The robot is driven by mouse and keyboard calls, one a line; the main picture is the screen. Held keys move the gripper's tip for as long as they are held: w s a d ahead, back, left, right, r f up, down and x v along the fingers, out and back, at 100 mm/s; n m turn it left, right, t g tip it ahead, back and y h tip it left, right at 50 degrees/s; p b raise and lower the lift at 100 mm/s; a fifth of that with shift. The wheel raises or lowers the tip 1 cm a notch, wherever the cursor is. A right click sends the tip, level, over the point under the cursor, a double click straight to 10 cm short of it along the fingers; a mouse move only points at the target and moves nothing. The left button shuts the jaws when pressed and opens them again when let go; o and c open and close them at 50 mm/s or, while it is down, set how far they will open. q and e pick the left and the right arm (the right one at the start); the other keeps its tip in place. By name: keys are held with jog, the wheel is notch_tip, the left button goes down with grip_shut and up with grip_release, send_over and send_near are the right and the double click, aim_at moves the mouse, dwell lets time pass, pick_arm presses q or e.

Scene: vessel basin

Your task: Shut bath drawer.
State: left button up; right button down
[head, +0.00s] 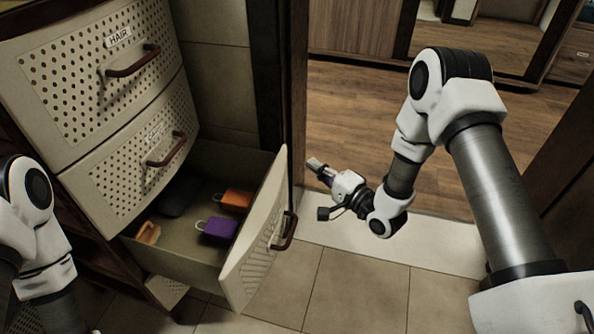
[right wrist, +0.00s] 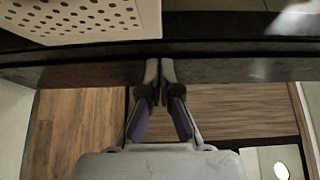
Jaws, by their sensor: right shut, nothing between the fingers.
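A drawer (head: 262,240) stands pulled out to the right below two closed drawers in the head view. I cannot read a label on it, so I cannot tell if it is the bath drawer. Its front has a dark red-brown handle (head: 285,232). Inside lie an orange item (head: 236,200), a purple item (head: 221,230) and a dark item. My right gripper (head: 314,164) is right of the drawer front, apart from it, and shut on nothing. It also shows in the right wrist view (right wrist: 160,72) with fingertips together. My left arm shows at the left edge; its gripper is hidden.
The top drawer (head: 70,75) is labelled HAIR and is closed, as is the middle drawer (head: 110,175). A dark upright post (head: 280,90) stands behind the open drawer. Tiled floor (head: 350,290) lies clear in front, with wooden floor beyond a pale threshold.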

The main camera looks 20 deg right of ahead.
pick_arm(q)
notch_tip(320, 180, down, 2)
jog(key=shift+b, duration=0.7)
pick_arm(e)
jog(key=a, duration=0.1)
jog(key=w+a, duration=0.2)
jog(key=a, duration=0.1)
jog(key=shift+a, duration=0.1)
jog(key=shift+w, duration=0.1)
